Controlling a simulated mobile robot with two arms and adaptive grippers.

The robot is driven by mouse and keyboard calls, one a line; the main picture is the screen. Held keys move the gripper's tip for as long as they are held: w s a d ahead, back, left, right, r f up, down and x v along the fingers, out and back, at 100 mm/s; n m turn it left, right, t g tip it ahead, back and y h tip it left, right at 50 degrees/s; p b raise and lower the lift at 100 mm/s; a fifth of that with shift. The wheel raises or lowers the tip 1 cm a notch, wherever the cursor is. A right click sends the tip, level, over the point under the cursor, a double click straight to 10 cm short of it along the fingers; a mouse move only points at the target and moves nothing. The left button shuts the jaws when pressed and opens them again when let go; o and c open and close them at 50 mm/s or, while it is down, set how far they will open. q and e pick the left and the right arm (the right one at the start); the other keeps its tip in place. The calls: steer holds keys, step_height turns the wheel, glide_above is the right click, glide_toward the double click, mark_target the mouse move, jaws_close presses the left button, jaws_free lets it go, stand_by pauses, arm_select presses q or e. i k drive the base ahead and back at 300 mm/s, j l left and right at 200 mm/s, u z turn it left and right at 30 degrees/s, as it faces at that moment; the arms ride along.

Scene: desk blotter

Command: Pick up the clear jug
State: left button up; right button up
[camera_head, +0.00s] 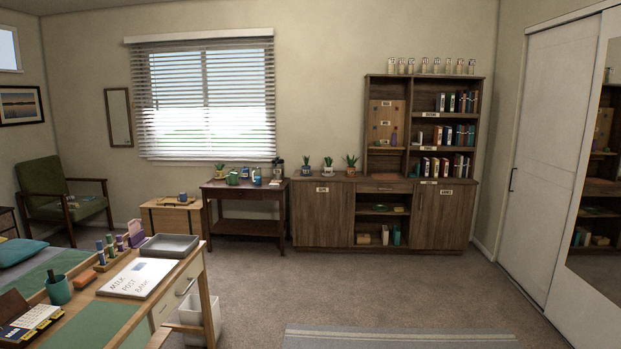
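I cannot make out a clear jug for certain from here. A row of several small clear jars (434,66) with pale labels stands on top of the tall shelf unit against the back wall. A dark side table (245,193) under the window holds small vessels, among them a green one (233,178) and a blue and white one (257,176); they are too small to tell well. Neither of my grippers is in view.
A desk with a green blotter (95,333), a grey tray (170,246) and a teal cup (58,289) fills the lower left. A white bin (196,316) stands beside it. Open carpet (350,285) lies between the desk and the wooden cabinet (320,213).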

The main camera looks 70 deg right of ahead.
mark_target(256, 172)
steer(key=z, duration=1.95)
steer(key=i+z, duration=0.4)
steer(key=i, duration=1.95)
steer(key=i+l, duration=0.1)
steer(key=i, duration=3.95)
